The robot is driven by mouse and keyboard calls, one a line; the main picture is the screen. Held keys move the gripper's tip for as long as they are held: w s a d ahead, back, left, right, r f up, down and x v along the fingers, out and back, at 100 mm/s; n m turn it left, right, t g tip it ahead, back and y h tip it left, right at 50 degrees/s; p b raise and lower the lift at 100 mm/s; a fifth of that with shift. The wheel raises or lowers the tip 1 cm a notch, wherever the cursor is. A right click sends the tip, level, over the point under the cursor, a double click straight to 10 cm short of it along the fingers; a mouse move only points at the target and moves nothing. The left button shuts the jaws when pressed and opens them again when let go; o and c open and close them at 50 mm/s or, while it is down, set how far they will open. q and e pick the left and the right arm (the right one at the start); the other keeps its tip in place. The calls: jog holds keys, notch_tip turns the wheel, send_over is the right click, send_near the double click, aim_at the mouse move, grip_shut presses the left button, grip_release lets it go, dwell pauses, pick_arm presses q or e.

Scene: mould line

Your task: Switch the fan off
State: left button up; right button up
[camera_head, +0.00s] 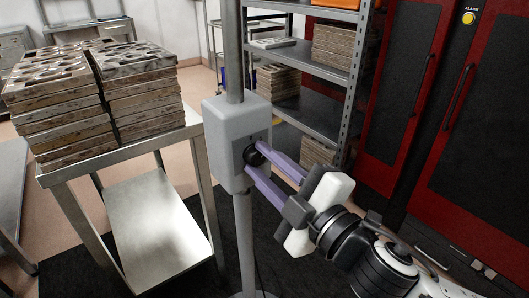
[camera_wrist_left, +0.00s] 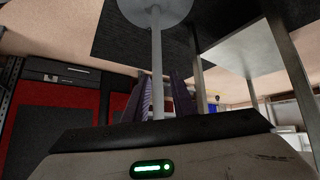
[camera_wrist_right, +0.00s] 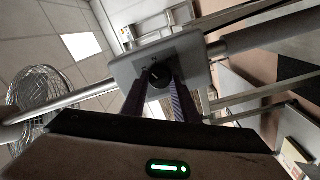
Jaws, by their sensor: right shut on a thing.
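A grey control box (camera_head: 237,145) is fixed to an upright grey pole (camera_head: 233,50). It also shows in the right wrist view (camera_wrist_right: 190,55). A round black knob (camera_head: 253,155) sits on its front face, and shows in the right wrist view (camera_wrist_right: 158,76). My right gripper (camera_head: 259,158) has its purple fingers on either side of the knob, shut on it. The knob's setting is too small to read. The fan's wire cage (camera_wrist_right: 42,95) is at the left in the right wrist view. My left gripper (camera_wrist_left: 162,92) is open and empty, outside the head view.
A metal table (camera_head: 180,135) with stacked moulds (camera_head: 145,90) stands left of the pole. Behind are a grey shelf rack (camera_head: 310,105) with more moulds and red-and-black cabinets (camera_head: 405,95). In the left wrist view, the pole's round base (camera_wrist_left: 155,10) rests on a dark mat (camera_wrist_left: 120,35).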

jog(key=n+p, duration=0.2)
jog(key=n, duration=0.1)
jog(key=shift+r, duration=0.2)
jog(key=shift+n+p, duration=0.3)
jog(key=shift+n, duration=0.2)
jog(key=n+p, duration=0.2)
jog(key=shift+n+y, duration=0.3)
jog(key=shift+n, duration=0.1)
jog(key=n+p, duration=0.2)
jog(key=shift+n+g, duration=0.3)
jog(key=shift+f+n+p, duration=0.1)
jog(key=shift+n+p, duration=0.55)
jog(key=shift+n, duration=0.45)
pick_arm(q)
notch_tip(320, 180, up, 6)
jog(key=s+a, duration=0.1)
jog(key=shift+a+p, duration=0.4)
pick_arm(e)
jog(key=shift+f+n, duration=0.1)
jog(key=shift+n, duration=0.6)
pick_arm(q)
jog(key=shift+d, duration=0.1)
